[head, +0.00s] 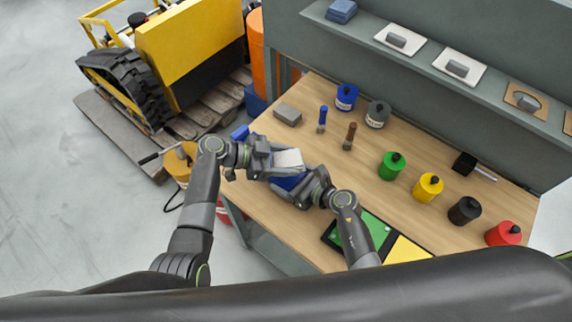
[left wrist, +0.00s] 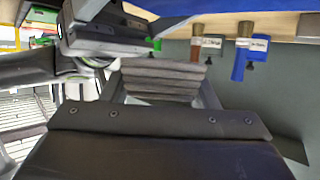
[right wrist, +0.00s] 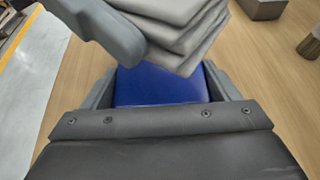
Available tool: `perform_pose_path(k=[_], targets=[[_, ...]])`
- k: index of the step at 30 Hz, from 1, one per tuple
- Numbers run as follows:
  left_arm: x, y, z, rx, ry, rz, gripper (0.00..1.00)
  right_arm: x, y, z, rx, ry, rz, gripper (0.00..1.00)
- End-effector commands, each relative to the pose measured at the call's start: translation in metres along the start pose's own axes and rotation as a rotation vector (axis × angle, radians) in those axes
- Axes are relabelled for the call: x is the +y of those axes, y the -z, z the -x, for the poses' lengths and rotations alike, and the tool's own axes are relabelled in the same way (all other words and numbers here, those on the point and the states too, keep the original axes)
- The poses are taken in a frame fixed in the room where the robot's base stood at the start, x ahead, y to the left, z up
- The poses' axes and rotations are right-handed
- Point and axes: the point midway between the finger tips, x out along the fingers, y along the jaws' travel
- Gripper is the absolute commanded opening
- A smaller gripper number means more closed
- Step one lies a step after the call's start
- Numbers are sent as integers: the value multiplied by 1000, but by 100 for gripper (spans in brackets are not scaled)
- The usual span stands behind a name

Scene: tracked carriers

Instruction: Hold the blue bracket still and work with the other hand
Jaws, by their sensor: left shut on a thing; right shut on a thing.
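The blue bracket (head: 289,183) is over the near left part of the workbench, partly hidden by my grippers. My right gripper (head: 303,188) is shut on it; the blue surface (right wrist: 160,86) shows between the fingers in the right wrist view. My left gripper (head: 268,162) is shut on a pale grey folded cloth (head: 289,159), whose stacked layers (left wrist: 160,80) show between its fingers in the left wrist view. The cloth (right wrist: 185,25) is right at the bracket in the right wrist view; I cannot tell if they touch.
On the workbench (head: 320,100) are a grey block (head: 287,114), two brushes, several coloured pots, a black-headed tool (head: 466,164) and a green panel (head: 365,235). A shelf (head: 440,75) runs behind. A yellow tracked machine (head: 175,55) stands on a pallet at left.

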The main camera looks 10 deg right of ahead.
Motion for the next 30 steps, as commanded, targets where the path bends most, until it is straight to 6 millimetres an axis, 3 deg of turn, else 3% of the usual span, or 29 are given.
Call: perform_pose_path(k=[14, 24, 30], targets=[[0, 10, 5, -1, 2, -2, 32, -1, -1, 0, -2, 2, 0, 45], [0, 34, 15, -1, 3, -4, 32, -1, -1, 0, -2, 2, -1, 45], [0, 36, 16, -1, 2, -1, 32, -1, -1, 0, -1, 2, -1, 45]])
